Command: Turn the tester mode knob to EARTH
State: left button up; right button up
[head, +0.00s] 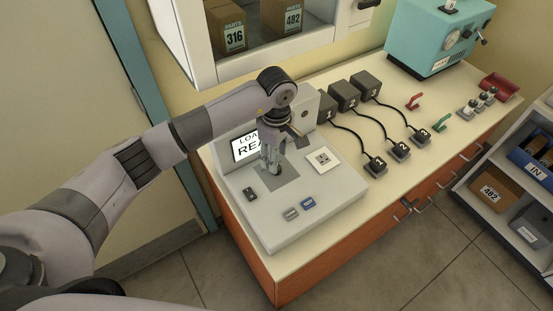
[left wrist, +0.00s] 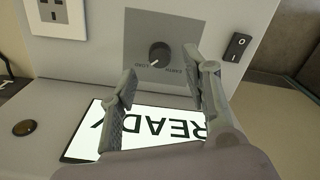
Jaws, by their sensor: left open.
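The tester (head: 315,205) is a grey sloped box on the bench. Its screen (head: 245,147) shows "READY" with a partly hidden line starting "LOA" above. The dark round mode knob (left wrist: 160,55) sits on a darker grey plate (left wrist: 140,28). Its white mark points lower left in the left wrist view, toward the small LOAD label; the EARTH label is to the right of that. My left gripper (head: 271,167) points down over the plate. In the left wrist view its open fingers (left wrist: 164,66) stand either side of the knob, apparently not touching it. My right gripper is out of view.
Several corded black blocks stand to the right. A teal machine (head: 430,40) is at the back. A cabinet (head: 200,65) hangs above.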

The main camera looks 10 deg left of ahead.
pick_arm(q)
notch_tip(320, 180, down, 4)
jog(key=shift+r+p, duration=0.2)
jog(key=shift+p, duration=0.2)
jog(key=shift+f, duration=0.35)
grip_shut()
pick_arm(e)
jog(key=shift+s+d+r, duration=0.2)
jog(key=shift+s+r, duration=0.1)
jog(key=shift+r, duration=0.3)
